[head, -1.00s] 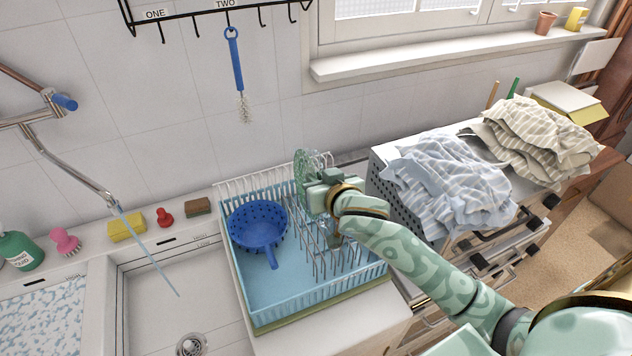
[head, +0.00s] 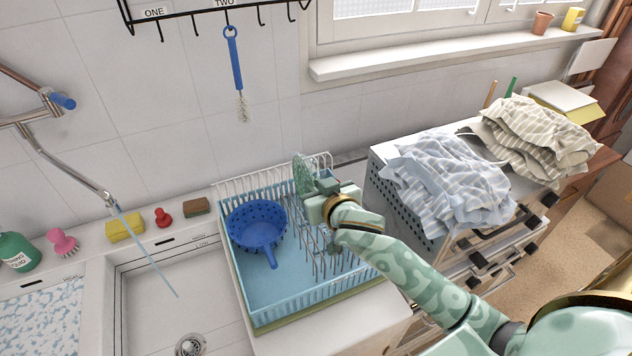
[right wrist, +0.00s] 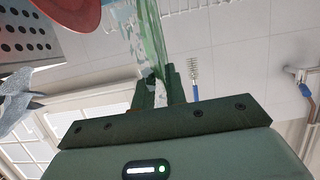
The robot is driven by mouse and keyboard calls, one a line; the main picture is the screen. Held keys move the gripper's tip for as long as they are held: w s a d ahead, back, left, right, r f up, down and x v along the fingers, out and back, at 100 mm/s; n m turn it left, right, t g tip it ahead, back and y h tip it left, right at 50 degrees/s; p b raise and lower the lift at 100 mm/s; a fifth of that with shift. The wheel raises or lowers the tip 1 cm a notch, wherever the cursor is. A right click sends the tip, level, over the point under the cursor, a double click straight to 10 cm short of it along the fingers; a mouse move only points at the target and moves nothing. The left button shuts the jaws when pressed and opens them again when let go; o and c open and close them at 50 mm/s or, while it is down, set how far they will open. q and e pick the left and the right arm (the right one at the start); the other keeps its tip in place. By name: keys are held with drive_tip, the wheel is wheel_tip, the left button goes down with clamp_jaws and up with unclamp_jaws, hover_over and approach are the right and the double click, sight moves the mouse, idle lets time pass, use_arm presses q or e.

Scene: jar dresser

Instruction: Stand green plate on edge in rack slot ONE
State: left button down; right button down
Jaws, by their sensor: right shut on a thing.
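The green plate (head: 303,174) is patterned and looks see-through. It stands nearly edge-on to the head camera at the back of the dish rack (head: 250,316). My right gripper (head: 314,196) is shut on its near edge; the grip also shows in the right wrist view (right wrist: 159,88), with the plate (right wrist: 150,40) rising beyond the fingers. The rack has several upright wire tines (head: 330,262). The plate's lower edge is hidden, so I cannot tell whether it touches the rack. No slot label shows on the rack. My left gripper is out of view.
A blue colander (head: 258,222) fills the rack's left part. A hook rail (head: 190,14) labelled ONE and TWO holds a blue brush (head: 236,70). A perforated box with cloths (head: 455,185) stands close right. A red round thing (right wrist: 72,12) shows in the right wrist view.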

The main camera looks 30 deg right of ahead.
drive_tip(key=shift+f+b, duration=3.15)
drive_tip(key=shift+f, duration=2.35)
drive_tip(key=c, duration=1.3)
unclamp_jaws()
drive_tip(key=shift+c, duration=0.2)
drive_tip(key=r+p+v, duration=0.1)
drive_tip(key=p+v, duration=0.2)
drive_tip(key=v, duration=0.9)
drive_tip(key=w+r+p+v, duration=0.1)
drive_tip(key=p+v, duration=0.2)
drive_tip(key=v, duration=0.9)
drive_tip(key=shift+s+r, duration=0.15)
drive_tip(key=shift+r, duration=0.25)
